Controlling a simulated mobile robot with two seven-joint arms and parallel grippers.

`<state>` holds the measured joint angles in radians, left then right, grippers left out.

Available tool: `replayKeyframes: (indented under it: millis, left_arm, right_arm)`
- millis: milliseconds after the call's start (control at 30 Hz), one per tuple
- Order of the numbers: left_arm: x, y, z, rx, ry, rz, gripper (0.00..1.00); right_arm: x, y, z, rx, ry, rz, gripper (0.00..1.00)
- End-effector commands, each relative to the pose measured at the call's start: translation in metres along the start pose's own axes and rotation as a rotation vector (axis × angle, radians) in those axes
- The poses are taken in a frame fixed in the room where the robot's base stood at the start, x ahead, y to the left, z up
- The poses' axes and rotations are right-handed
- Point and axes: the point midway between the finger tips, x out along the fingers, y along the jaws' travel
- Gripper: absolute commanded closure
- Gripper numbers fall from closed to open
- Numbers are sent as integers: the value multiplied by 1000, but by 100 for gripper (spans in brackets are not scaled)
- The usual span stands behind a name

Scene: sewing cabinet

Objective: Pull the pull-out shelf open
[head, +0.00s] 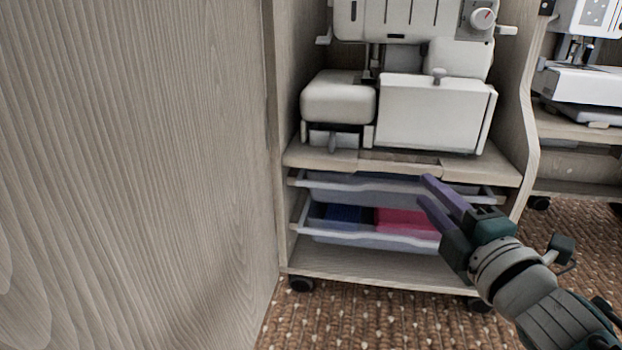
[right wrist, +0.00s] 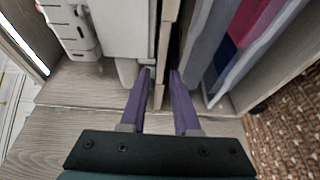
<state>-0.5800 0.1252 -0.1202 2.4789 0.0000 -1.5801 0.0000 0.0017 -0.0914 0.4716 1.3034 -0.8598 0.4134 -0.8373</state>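The pull-out shelf (head: 305,154) is the light wood board under the white sewing machine, with a shallow notch in the middle of its front edge. In the right wrist view its edge (right wrist: 164,50) shows as a narrow wood strip running up between the fingers. My right gripper (head: 426,190) has purple fingers and is in front of the cabinet at the height of the shelf edge and upper tray. It is open, with a finger on either side of the strip's line and a gap between. I cannot tell whether it touches the shelf. My left gripper is not in view.
The white sewing machine (head: 430,112) stands on the shelf. Below are an upper clear tray (head: 350,186) and a lower tray (head: 340,238) with blue and red contents. A large wood panel (head: 130,170) fills the left side. Carpet (head: 345,320) lies in front.

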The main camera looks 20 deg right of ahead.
Motion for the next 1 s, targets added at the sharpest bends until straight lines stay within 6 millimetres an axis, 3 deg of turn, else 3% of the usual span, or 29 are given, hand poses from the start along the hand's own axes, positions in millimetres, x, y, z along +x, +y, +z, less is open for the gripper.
replayKeyframes:
  millis: [167,600,1000]
  left_arm:
    - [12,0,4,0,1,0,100]
    - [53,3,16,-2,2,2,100]
    - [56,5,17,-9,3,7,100]
  right_arm:
    - [11,-7,-2,-7,8,6,70]
    - [87,-7,-2,-5,7,6,70]
    - [100,-4,-2,-5,6,2,70]
